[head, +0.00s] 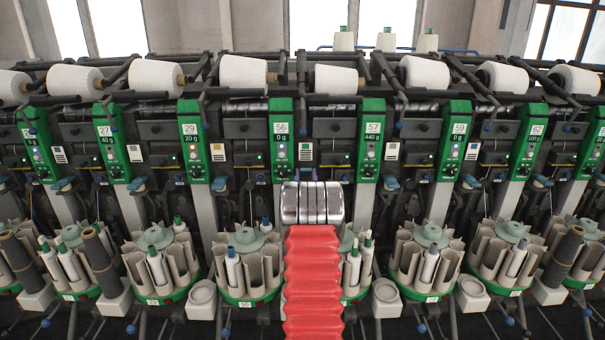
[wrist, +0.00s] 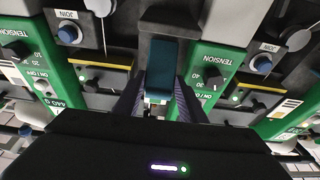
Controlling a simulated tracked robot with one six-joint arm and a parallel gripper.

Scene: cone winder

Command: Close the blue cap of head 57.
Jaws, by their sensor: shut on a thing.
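The green panel of head 57 (head: 371,138) reads 440 g in the head view. The wrist view is turned over, so this panel shows at its left (wrist: 68,112). My gripper (wrist: 157,88) points at the machine between the panels of heads 56 and 57, its two dark fingers closed on the sides of a blue cap (wrist: 162,65). The cap is mostly in shadow, and I cannot tell its angle.
The green panel of head 56 (head: 281,135) stands close on the left. Another blue cap (head: 391,184) sits right of panel 57. Round bobbin magazines (head: 430,255) line the front below, and white yarn cones (head: 336,79) the top. Dark bars cross above the panels.

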